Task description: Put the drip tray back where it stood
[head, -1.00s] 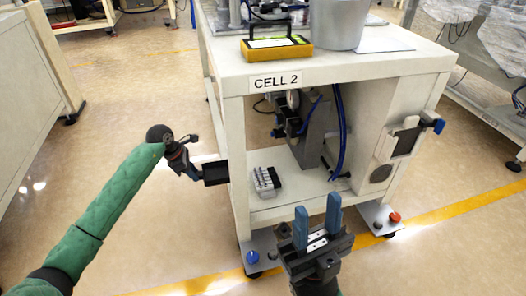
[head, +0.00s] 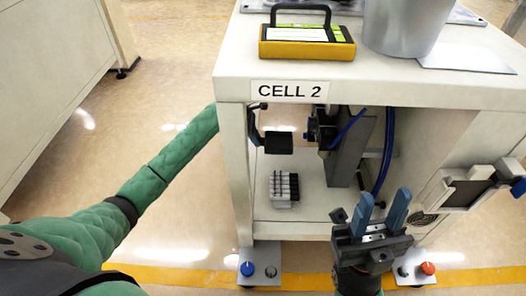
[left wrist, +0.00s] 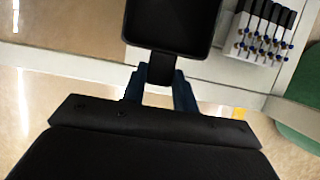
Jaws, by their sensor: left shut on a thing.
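The drip tray is a small shallow black tray (head: 278,142) inside the open front of the CELL 2 cabinet, near its left post. In the left wrist view the tray (left wrist: 172,28) shows its dark inside and a narrow handle tab toward me. My left gripper (left wrist: 160,88) is shut on that tab with its blue fingers at either side. In the head view my left gripper (head: 254,126) is partly hidden, and the cabinet's left post covers part of my arm. The tray is above the shelf floor. My right gripper (head: 380,212) is open and empty in front of the cabinet.
A grey rack with black-topped pieces (head: 284,189) stands on the shelf (head: 315,205), below the tray. A grey bracket with blue hoses (head: 348,150) is to the right. A yellow case (head: 306,48) and metal bowl (head: 400,25) sit on top.

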